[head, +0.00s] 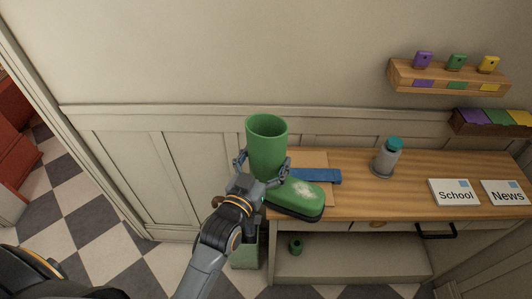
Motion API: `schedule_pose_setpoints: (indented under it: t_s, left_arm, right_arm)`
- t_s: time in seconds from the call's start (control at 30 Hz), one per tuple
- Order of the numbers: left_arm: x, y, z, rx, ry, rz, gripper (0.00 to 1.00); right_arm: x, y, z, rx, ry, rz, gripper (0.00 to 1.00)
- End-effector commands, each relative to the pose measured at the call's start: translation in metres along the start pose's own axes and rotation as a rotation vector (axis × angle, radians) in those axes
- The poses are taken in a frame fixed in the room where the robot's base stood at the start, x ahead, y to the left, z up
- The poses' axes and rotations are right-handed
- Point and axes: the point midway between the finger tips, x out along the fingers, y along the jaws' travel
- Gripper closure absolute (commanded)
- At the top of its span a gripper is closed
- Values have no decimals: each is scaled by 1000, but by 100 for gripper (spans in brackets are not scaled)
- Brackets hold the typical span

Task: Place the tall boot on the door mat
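The tall green boot (267,140) is upright, with its open top facing up and its toe pointing right and toward me. It has a dark sole and a pale patch on the toe. My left gripper (262,172) has its fingers on both sides of the lower shaft and is shut on the boot. The boot appears over the left end of the wooden bench top; whether its sole touches the bench is unclear. I see no door mat in this view. My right gripper is not in view.
The bench (350,205) holds a blue flat item (316,175), a grey bottle with a teal cap (387,158), and School (454,192) and News (503,192) cards. A small green object (296,246) sits on the lower shelf. Checkered floor (110,215) is open at left.

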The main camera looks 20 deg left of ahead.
Motion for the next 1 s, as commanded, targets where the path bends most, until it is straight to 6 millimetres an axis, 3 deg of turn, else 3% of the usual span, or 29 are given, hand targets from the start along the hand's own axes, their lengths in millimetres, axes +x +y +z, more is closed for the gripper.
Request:
schedule_pose_setpoints:
  t_s: [0.13, 0.17, 0.23, 0.67, 0.77, 1.0]
  left_arm:
    - [1, 0, -3, -2, 12, 0, 76]
    - [0, 0, 2, 0, 0, 0, 11]
    - [0, 0, 2, 0, 0, 0, 0]
    - [-2, 0, 0, 0, -1, 0, 0]
    - [-13, 0, 2, 0, -2, 0, 0]
    - [-62, 0, 4, 0, -3, 1, 0]
  right_arm:
    - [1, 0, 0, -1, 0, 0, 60]
    - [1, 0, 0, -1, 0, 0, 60]
    - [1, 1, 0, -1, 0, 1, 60]
    - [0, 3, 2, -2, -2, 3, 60]
    - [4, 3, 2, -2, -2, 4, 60]
    - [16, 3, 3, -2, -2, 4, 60]
